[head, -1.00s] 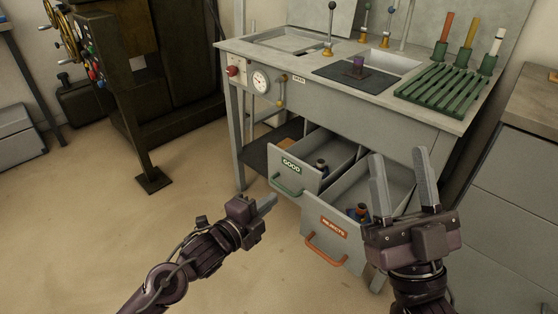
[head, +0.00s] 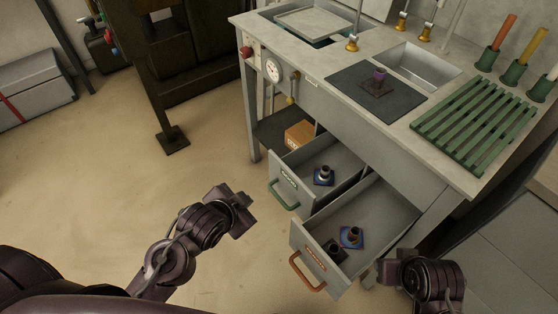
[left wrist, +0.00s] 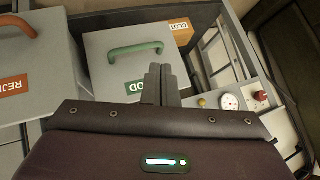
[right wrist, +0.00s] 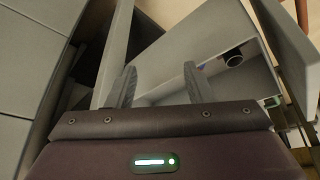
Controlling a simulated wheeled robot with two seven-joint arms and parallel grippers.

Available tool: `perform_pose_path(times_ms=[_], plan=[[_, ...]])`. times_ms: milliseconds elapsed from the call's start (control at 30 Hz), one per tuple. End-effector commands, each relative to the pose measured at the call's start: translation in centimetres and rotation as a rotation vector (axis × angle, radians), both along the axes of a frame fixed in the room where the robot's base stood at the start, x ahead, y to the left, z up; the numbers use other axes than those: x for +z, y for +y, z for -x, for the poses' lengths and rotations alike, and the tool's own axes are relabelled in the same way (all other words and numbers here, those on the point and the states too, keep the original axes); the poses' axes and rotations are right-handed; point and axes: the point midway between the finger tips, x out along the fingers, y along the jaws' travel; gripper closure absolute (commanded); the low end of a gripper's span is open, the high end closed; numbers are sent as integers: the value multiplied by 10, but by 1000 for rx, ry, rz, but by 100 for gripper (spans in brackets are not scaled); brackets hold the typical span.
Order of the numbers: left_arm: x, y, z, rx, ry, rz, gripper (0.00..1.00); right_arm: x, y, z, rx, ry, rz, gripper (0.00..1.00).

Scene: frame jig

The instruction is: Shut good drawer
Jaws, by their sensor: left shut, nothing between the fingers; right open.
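The good drawer (head: 300,197) stands pulled out under the bench, with a green handle (head: 284,197) on its grey front. My right gripper (right wrist: 158,80) is open and empty, close to the right side of the open rejects drawer (head: 318,262).
The rejects drawer, with an orange handle (head: 307,272), sticks out right beside the good drawer and holds a blue-based part (head: 351,237) and a dark one. A cardboard box (head: 299,135) sits on the low shelf. The floor (head: 120,215) left of the drawers is clear.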

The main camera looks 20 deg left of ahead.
Motion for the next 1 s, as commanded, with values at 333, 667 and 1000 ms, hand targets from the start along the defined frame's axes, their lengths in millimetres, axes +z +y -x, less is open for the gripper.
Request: perform_pose_path(times_ms=[333, 667, 1000], plan=[[-8, 4, -9, -106, -100, -73, 100, -28, -3, 12, -1, 86, 15, 53], [-20, 7, -24, -335, -331, -228, 100, -74, 0, 21, 9, 138, 20, 53], [-27, 29, -15, -727, -806, -529, 100, -160, 2, 52, 29, 245, 28, 53]])
